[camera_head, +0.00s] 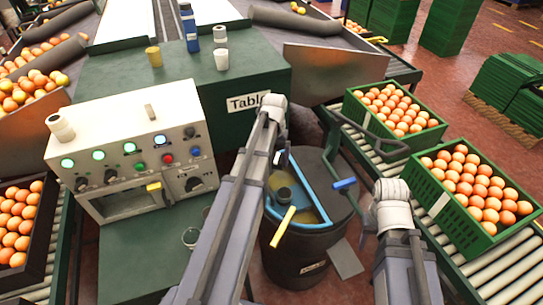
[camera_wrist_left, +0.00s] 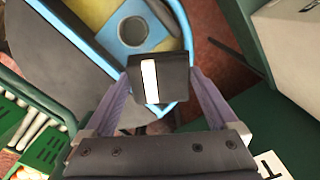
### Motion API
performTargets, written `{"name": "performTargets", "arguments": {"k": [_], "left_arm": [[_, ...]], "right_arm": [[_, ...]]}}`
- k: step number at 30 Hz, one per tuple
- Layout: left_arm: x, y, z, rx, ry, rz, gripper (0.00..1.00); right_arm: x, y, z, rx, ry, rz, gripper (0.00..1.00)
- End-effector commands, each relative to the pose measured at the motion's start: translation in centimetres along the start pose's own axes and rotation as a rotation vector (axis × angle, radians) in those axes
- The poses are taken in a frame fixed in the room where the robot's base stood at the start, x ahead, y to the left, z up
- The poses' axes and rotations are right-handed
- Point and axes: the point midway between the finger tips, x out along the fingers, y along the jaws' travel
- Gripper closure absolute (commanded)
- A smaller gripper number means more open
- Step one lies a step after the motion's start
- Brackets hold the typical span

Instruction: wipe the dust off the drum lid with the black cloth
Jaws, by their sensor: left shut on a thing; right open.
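The drum (camera_head: 305,255) is black, with a dark lid (camera_head: 318,170) that also shows in the left wrist view (camera_wrist_left: 55,75). A blue rim on its top encloses tan patches; I cannot tell whether these are dust. My left gripper (camera_wrist_left: 160,80) is shut on a black thing with a white stripe (camera_wrist_left: 178,72), perhaps the folded cloth. It is over the lid's edge by the blue rim; contact is unclear. In the head view my left arm hides much of this. My right gripper (camera_head: 368,230) is open, right of the drum, and partly hidden by its wrist.
A yellow-handled tool (camera_head: 283,226) and a blue handle (camera_head: 344,183) are at the drum's top. A control box (camera_head: 130,150) stands left. Green crates of oranges (camera_head: 437,190) sit on the roller conveyor (camera_head: 490,262) at right. A green table (camera_head: 245,85) is behind.

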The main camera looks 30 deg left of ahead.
Motion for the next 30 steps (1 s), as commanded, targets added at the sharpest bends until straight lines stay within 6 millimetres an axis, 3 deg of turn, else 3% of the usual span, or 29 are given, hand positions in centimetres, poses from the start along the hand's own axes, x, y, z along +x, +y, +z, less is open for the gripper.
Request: {"name": "performTargets", "arguments": {"k": [3, 14, 30], "left_arm": [[1.0, 0.2, 0.1, 0.022, 0.000, 0.000, 0.63], [1.5, 0.2, 0.1, 0.031, 0.000, 0.000, 0.63], [6.1, -0.4, 0.1, 0.026, 0.000, 0.000, 0.63]], "right_arm": [[1.0, -0.1, -0.1, 0.000, 0.000, 0.000, 0.50], [1.5, -0.1, -0.1, 0.000, 0.000, 0.000, 0.50], [6.1, -0.6, -0.4, -0.001, 0.000, 0.000, 0.50]]}}
